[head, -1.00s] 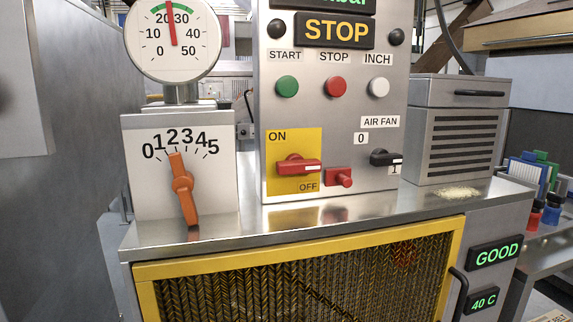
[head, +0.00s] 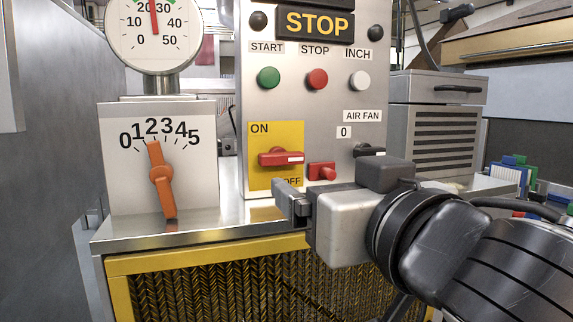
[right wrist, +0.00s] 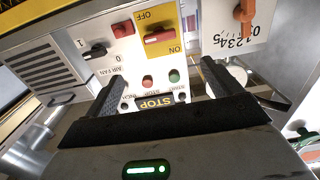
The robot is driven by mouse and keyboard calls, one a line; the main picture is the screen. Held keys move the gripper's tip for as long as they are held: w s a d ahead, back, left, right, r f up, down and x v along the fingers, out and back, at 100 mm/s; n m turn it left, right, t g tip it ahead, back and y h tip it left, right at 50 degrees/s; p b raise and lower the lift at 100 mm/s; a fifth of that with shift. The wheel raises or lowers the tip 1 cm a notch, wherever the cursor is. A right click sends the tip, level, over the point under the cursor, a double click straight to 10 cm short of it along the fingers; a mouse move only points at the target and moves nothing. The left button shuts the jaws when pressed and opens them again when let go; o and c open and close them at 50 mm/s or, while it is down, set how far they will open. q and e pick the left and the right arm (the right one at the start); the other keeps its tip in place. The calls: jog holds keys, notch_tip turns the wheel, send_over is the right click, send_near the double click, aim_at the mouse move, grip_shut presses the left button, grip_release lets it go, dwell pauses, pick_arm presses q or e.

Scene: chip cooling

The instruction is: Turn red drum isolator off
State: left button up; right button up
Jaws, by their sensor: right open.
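The red drum isolator handle (head: 280,158) is on a yellow plate (head: 262,130) marked ON at top and OFF at the bottom. The handle lies level, its white-marked end to the right. My right gripper (head: 290,203) is in front of the panel, below the handle and apart from it, partly covering the word OFF. In the right wrist view, upside down, my right gripper (right wrist: 160,85) has its fingers wide apart with nothing between them. The isolator handle (right wrist: 158,37) shows beyond the fingers there. My left gripper is not in view.
A smaller red switch (head: 321,171) sits just right of the plate, near my right gripper. The black air fan switch (head: 368,149) is partly hidden by my arm. An orange dial lever (head: 162,178) stands left. A metal ledge (head: 150,230) runs below the panel.

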jog(key=w+r+p, duration=0.1)
jog(key=p, duration=1)
send_near(284, 157)
jog(key=x, duration=0.8)
jog(key=shift+w+a, duration=0.1)
jog(key=shift+w, duration=0.15)
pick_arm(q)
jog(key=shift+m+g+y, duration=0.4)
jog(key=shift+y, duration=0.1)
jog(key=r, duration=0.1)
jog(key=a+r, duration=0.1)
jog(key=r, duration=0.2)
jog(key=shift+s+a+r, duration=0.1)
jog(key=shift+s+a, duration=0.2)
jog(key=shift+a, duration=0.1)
pick_arm(e)
jog(key=c, duration=1)
